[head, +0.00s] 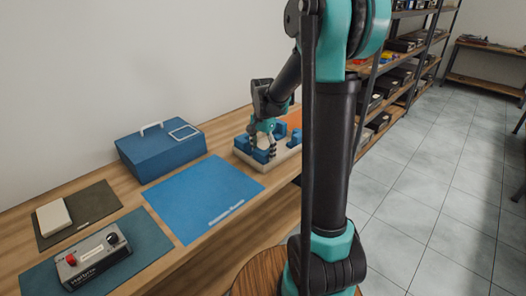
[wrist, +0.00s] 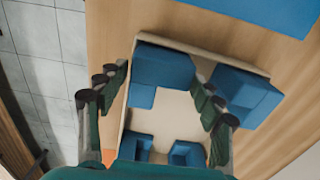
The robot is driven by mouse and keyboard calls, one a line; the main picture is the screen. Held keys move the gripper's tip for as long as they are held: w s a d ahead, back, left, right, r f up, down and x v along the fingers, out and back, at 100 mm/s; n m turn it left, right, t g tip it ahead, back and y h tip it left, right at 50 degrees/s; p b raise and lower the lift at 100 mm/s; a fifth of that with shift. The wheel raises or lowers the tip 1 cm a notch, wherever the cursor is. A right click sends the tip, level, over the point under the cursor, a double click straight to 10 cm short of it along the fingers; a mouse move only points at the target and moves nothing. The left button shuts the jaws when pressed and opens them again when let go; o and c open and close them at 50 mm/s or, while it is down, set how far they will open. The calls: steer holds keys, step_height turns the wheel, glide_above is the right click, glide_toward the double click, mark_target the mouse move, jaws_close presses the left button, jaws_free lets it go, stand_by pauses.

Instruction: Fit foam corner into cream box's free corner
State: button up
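The cream box (head: 286,162) stands on the workbench, and its rim shows in the wrist view (wrist: 215,52). Blue foam corners sit at its corners: one at the upper left (wrist: 160,68), one at the upper right (wrist: 247,95), and two smaller-looking ones at the lower left (wrist: 143,146) and lower right (wrist: 187,153). My gripper (head: 268,152) is over the box's left part. In the wrist view its spread fingers (wrist: 161,78) straddle the upper-left foam corner, with no clear grip on it. My gripper's base hides the lower edge of the box.
A blue mat (head: 203,195) lies left of the box, with a blue case (head: 160,155) behind it. A grey control box (head: 95,262) and a cream block (head: 53,217) lie on mats further left. An orange patch (head: 294,118) shows behind the box.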

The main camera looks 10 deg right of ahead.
steer(key=shift+o, duration=0.2)
step_height(320, 180, up, 11)
steer(key=s+d+f+n+t, duration=0.2)
steer(key=s+f+n, duration=0.3)
steer(key=s+f, duration=0.3)
steer(key=s+d+f+n+t, duration=0.2)
steer(key=s+f+n, duration=0.3)
steer(key=s, duration=0.9)
step_height(320, 180, down, 3)
steer(key=shift+r+n, duration=0.1)
steer(key=shift+n, duration=0.3)
